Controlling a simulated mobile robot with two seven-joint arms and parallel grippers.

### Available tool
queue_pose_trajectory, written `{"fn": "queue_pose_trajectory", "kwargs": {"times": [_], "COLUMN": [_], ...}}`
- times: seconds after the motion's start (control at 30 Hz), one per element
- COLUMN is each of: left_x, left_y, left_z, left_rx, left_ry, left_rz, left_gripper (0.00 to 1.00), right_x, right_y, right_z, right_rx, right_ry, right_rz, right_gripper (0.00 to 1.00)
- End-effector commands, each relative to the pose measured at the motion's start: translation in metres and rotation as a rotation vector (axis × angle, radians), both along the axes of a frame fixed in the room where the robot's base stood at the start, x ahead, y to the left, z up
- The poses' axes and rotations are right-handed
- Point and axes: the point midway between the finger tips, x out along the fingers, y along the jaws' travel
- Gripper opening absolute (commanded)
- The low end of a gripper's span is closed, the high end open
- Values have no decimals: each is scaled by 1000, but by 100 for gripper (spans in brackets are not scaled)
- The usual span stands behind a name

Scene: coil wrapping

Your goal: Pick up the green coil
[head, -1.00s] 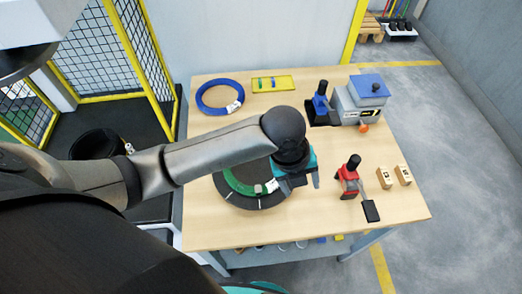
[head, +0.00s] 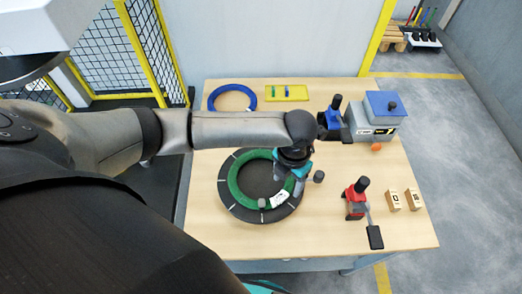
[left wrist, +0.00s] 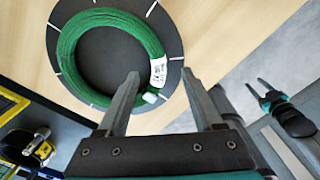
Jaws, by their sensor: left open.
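The green coil (head: 235,188) lies flat on a round black disc (head: 262,180) at the front left of the table, with a white tag (head: 280,199) on its near right side. My left gripper (head: 306,181) is over the right edge of the disc, and the forearm crosses just beyond the coil. In the left wrist view the coil (left wrist: 66,50) lies ahead and left of the open, empty fingers (left wrist: 160,80). One finger overlaps its edge in the picture; contact cannot be told. My right gripper (left wrist: 258,86) shows at the right there, fingers apart and empty.
A blue coil (head: 212,99) and a yellow tray (head: 286,93) lie at the back. A blue-and-grey machine (head: 378,117) stands at the back right.

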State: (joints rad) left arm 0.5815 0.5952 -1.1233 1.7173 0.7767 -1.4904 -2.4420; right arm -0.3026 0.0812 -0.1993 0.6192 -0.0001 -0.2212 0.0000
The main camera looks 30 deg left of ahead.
Motion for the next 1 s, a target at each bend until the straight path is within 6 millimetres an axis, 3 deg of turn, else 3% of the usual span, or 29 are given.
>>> {"fn": "queue_pose_trajectory", "kwargs": {"times": [0.27, 0.57, 0.87, 1.0], "left_x": [-3, -8, -8, -8], "left_y": [1, 5, 5, 5], "left_z": [-21, -60, -65, -64], "left_rx": [1, 0, 0, 0], "left_ry": [3, 0, -1, -1], "left_rz": [0, 0, -1, -1], "left_gripper": [68, 68, 68, 54], "right_x": [0, 1, 2, 2], "right_y": [0, 0, 1, 1], "right_z": [1, 1, 1, 1], "right_rx": [0, 0, 1, 2], "right_ry": [0, -2, -4, -4], "right_rz": [0, 1, 1, 1], "right_gripper": [50, 50, 50, 50]}}
